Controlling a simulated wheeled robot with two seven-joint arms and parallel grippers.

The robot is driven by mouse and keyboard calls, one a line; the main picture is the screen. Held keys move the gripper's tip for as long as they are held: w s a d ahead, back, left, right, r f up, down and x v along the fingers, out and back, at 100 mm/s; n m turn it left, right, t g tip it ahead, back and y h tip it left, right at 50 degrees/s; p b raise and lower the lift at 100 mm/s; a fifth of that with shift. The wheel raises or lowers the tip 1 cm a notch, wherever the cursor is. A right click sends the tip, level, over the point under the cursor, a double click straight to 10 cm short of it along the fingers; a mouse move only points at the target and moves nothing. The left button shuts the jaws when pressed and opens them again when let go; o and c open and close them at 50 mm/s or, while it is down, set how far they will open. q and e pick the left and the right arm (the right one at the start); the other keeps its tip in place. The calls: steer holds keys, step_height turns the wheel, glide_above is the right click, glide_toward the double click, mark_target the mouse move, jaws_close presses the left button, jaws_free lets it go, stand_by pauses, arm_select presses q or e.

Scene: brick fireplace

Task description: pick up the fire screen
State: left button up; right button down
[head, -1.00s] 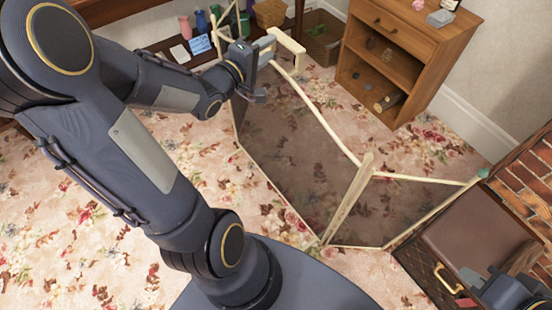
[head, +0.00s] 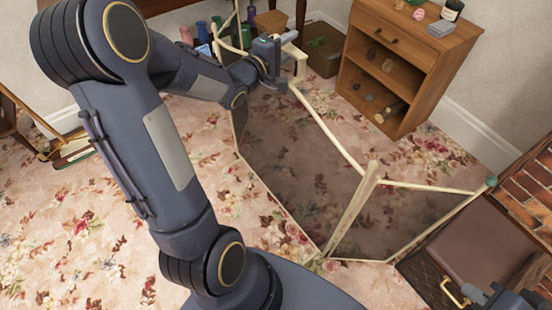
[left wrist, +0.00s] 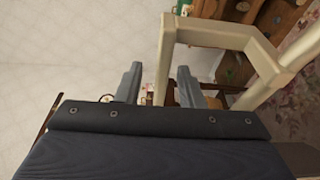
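The fire screen (head: 310,160) stands upright and unfolded on the carpet, with dark see-through panels in a cream frame. A squared cream handle (head: 299,62) is on its far top rail. My left gripper (head: 283,62) is at this handle. In the left wrist view the two grey fingers (left wrist: 159,85) are apart, and one leg of the handle (left wrist: 215,35) shows between them. I cannot tell how deep the leg sits between the fingers. Only a dark bit of my right arm's end (head: 508,299) shows at the bottom right; its fingers are not clear.
A wooden cabinet (head: 410,50) stands behind the screen, beside a wicker basket (head: 322,48). A brown padded box (head: 475,250) and brickwork (head: 535,190) are at the right. Books (head: 75,152) lie at the left wall. Flowered carpet (head: 90,230) is clear at the left.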

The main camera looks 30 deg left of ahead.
arm_select(q)
jaws_close()
stand_by(1.2)
steer(key=shift+r, duration=0.2)
